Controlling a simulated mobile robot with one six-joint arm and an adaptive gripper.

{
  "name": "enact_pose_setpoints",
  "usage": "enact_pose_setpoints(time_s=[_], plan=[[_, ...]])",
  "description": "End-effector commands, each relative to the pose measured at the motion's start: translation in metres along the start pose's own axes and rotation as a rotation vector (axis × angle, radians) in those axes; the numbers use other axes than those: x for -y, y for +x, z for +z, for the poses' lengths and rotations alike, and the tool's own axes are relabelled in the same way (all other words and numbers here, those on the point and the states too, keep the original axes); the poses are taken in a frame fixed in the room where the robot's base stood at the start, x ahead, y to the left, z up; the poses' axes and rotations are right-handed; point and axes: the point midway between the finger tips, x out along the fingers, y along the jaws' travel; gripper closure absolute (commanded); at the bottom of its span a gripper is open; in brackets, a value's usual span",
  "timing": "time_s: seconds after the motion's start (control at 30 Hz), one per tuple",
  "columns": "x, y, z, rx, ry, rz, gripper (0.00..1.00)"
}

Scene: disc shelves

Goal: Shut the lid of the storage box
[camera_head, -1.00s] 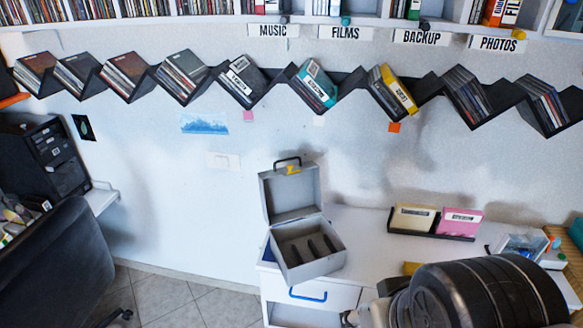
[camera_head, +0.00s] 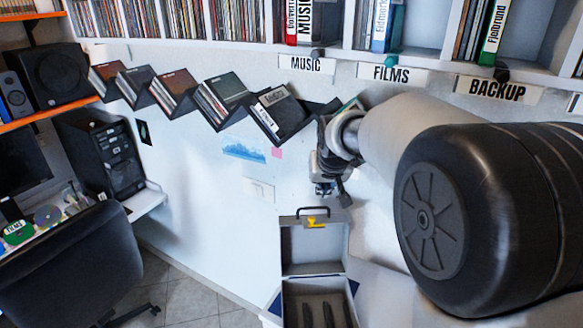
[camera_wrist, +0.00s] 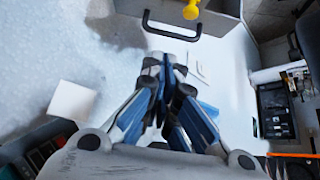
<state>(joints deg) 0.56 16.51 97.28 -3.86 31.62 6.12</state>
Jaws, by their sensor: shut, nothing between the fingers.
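The grey storage box (camera_head: 288,305) stands on the white desk with its lid (camera_head: 305,250) open and upright against the wall side. The lid has a black handle and a yellow latch (camera_head: 317,222) at its top edge. Dark dividers show inside the box, whose lower part is cut off by the frame. My gripper (camera_head: 333,190) is shut and empty, pointing down just above and slightly right of the lid's top. In the wrist view my gripper (camera_wrist: 166,75) has its fingers together, with the handle (camera_wrist: 172,32) and yellow latch (camera_wrist: 191,10) beyond them, apart from the fingertips.
A zigzag disc shelf (camera_head: 215,105) runs along the wall behind and left of my gripper. Shelves with labels, such as FILMS (camera_head: 391,73), are above. A black chair (camera_head: 75,260) stands at the left. My arm hides much of the right side.

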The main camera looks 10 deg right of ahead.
Motion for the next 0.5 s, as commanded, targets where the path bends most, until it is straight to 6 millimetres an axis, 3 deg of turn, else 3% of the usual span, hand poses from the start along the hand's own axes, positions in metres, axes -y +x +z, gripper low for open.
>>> enact_pose_setpoints(time_s=[0.27,0.5], plan=[[0.001,0.03,-0.005,-0.004,0.001,0.0,1.0],[0.001,0.075,-0.004,-0.003,0.001,0.0,1.0]])
